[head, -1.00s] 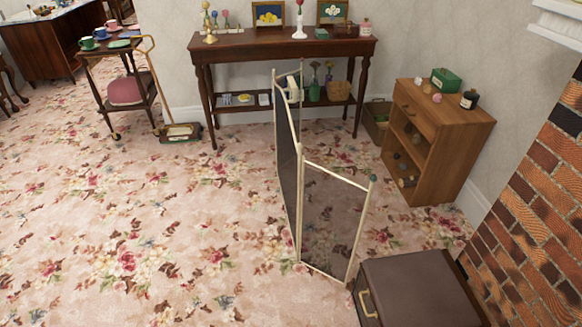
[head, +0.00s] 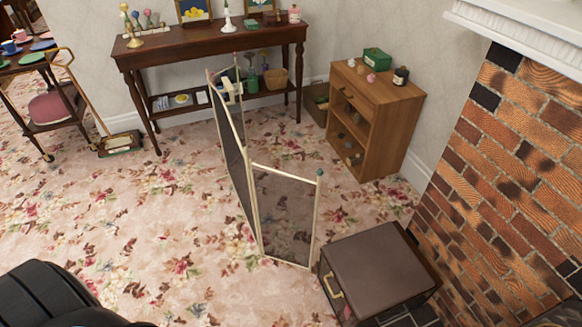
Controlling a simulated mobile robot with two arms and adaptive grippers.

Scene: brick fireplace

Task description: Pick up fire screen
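The fire screen (head: 284,216) stands upright on the floral carpet near the middle of the head view. It has cream frames around dark see-through mesh panels, folded at angles to each other. A small green knob tops its right post. A black rounded part of my own body shows at the bottom left corner, apart from the screen. I see no fingertips of either gripper in this view. Nothing touches the screen that I can see.
A dark brown box with a brass handle (head: 377,267) stands close to the screen's right, by the brick fireplace (head: 510,180). A wooden cabinet (head: 385,120) and a long side table (head: 210,42) stand behind. A trolley (head: 45,100) is at left. Carpet left of the screen is clear.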

